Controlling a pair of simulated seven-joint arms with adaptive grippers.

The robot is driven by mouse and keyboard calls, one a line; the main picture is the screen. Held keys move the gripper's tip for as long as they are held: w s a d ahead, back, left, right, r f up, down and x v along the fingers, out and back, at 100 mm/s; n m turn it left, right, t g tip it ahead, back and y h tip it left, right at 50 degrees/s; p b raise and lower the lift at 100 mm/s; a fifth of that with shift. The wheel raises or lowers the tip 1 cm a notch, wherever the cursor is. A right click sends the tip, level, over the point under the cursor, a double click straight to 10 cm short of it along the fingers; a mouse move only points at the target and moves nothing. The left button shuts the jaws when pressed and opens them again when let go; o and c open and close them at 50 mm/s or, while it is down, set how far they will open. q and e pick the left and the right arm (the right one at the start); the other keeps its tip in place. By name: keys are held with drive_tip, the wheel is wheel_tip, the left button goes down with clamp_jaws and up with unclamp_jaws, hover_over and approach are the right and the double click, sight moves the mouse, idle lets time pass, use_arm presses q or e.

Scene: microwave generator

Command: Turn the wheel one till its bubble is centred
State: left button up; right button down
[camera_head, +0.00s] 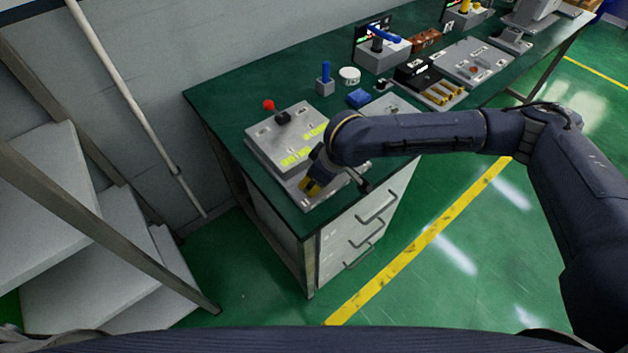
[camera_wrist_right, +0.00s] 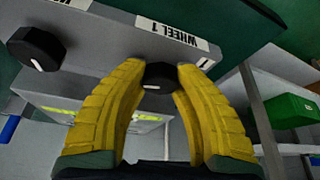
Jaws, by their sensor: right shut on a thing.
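Wheel one is a black knob with a white mark (camera_wrist_right: 158,75) under an upside-down "WHEEL 1" label (camera_wrist_right: 172,28) in the right wrist view. My right gripper's yellow fingers (camera_wrist_right: 158,84) are shut on it from both sides. In the head view my right gripper (camera_head: 311,187) is at the front edge of the grey levelling unit (camera_head: 264,148), and the wheel is hidden behind it. Yellow-green level strips (camera_head: 296,157) show on the unit's top; the bubble is too small to make out. My left gripper is not in view.
A second black knob with a white mark (camera_wrist_right: 36,48) is left of wheel one in the right wrist view. A red-topped lever (camera_head: 269,105) stands on the unit. A blue-handled post (camera_head: 325,78) and white round piece (camera_head: 349,75) are behind on the green bench (camera_head: 225,97).

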drive_tip(key=c, duration=0.9)
unclamp_jaws()
drive_tip(key=shift+a, duration=0.1)
drive_tip(key=v, duration=1.2)
drive_tip(key=shift+w, duration=0.15)
